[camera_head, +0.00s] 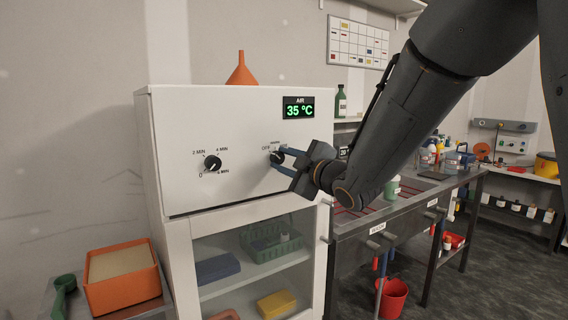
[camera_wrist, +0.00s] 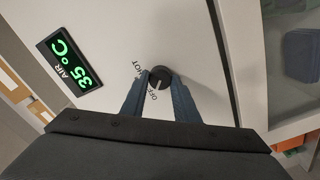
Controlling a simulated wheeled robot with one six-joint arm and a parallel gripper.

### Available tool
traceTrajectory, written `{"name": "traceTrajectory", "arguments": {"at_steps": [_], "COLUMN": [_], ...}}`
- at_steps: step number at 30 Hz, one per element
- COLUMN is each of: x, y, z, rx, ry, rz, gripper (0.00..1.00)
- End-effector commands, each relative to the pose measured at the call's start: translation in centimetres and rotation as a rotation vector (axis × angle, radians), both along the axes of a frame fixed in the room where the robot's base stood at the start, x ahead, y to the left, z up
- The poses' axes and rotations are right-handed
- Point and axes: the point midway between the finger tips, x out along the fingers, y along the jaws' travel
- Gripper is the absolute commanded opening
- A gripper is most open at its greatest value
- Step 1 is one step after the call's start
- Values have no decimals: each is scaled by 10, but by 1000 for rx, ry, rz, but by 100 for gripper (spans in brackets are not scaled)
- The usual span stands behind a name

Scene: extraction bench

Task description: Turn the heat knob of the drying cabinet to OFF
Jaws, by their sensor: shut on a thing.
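The drying cabinet (camera_head: 235,125) is white, with a lit green "AIR 35 °C" display (camera_head: 299,107) at its upper right. The heat knob (camera_wrist: 160,76) is black and round, with OFF and HOT printed beside it. My gripper (camera_head: 281,158) is shut on the heat knob, one blue finger on each side, as the wrist view (camera_wrist: 160,82) shows. A pale mark on the knob appears to face the OFF side in the wrist view, but its exact angle is hard to tell. In the head view the fingers partly cover the knob and its lettering.
A second black knob (camera_head: 212,163) with minute markings sits to the left on the same panel. An orange funnel (camera_head: 241,70) stands on top of the cabinet. An orange box (camera_head: 122,281) is at lower left. A bench with a sink stands to the right.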

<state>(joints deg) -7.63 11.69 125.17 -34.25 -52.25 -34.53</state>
Motion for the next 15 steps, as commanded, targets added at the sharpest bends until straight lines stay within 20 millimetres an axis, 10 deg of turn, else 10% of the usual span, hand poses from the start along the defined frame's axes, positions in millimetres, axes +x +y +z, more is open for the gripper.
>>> {"name": "traceTrajectory", "arguments": {"at_steps": [7, 8, 9, 15], "x": [0, 0, 0, 0], "y": [0, 0, 0, 0], "z": [0, 0, 0, 0], "rx": [-1, -1, -1, 0], "ry": [0, 0, 0, 1], "rz": [1, 1, 1, 1], "gripper": [5, 33, 39, 46]}}
